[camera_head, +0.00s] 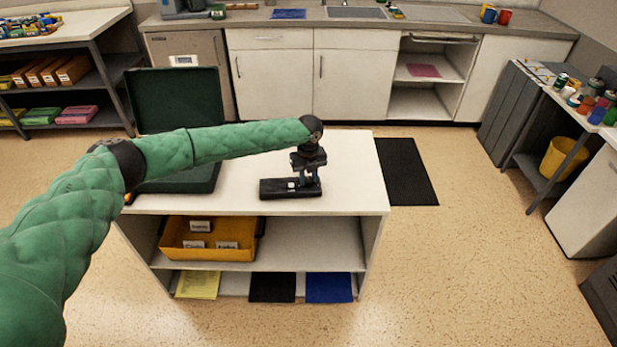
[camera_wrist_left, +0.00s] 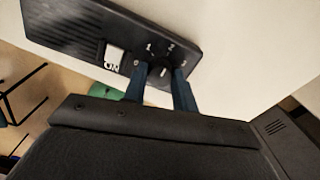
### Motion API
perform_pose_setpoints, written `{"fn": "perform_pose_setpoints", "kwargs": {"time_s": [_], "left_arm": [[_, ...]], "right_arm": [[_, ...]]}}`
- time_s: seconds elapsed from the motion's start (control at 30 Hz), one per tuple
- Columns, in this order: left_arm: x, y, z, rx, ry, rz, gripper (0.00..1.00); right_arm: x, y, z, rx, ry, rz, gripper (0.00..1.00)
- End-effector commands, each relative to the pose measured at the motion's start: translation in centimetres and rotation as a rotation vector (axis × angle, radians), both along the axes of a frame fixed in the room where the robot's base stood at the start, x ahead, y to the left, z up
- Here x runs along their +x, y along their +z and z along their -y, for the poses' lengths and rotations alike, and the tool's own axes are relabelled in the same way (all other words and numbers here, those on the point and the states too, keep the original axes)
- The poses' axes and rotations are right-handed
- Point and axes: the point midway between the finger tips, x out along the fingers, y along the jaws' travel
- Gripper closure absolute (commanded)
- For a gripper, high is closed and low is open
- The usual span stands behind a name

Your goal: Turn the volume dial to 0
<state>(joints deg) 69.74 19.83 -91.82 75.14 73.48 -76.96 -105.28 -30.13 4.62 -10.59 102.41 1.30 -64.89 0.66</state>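The volume dial (camera_wrist_left: 160,73) is a dark round knob on a black box (camera_wrist_left: 72,22), with white marks 0, 1, 2 and 3 around it. A pale pointer line shows on the knob, seemingly toward the 2 side, but it is small. In the head view the black box (camera_head: 272,189) lies on the white table. My left gripper (camera_head: 307,182) points down over the box's right end. In the left wrist view its two blue fingers (camera_wrist_left: 160,80) stand apart on either side of the dial; whether they touch it is unclear. My right gripper is not in view.
A white switch (camera_wrist_left: 114,58) marked ON sits beside the dial. A dark green open case (camera_head: 178,100) stands on the table's left, behind my left arm. The white table top (camera_head: 350,170) is clear right of the box. A yellow bin (camera_head: 208,250) sits on the shelf below.

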Motion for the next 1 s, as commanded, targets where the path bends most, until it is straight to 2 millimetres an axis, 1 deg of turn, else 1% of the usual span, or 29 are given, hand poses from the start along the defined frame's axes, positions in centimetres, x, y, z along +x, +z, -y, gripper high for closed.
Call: {"fn": "perform_pose_setpoints", "kwargs": {"time_s": [0.27,0.43,0.57,0.67,1.0], "left_arm": [[0.0,0.0,0.0,0.001,0.024,-0.001,0.95],[0.0,0.0,0.0,-0.002,0.094,-0.002,0.95],[-0.1,0.1,0.0,-0.001,0.185,-0.002,0.95],[-0.1,0.1,0.1,-0.002,0.270,-0.003,0.95],[-0.1,0.2,0.1,-0.002,0.593,-0.003,0.95]], "right_arm": [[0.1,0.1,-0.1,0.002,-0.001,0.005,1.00],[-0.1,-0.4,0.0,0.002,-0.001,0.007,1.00],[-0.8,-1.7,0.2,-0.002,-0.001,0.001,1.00],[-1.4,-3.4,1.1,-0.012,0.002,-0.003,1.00],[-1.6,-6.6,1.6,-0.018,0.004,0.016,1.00]]}}
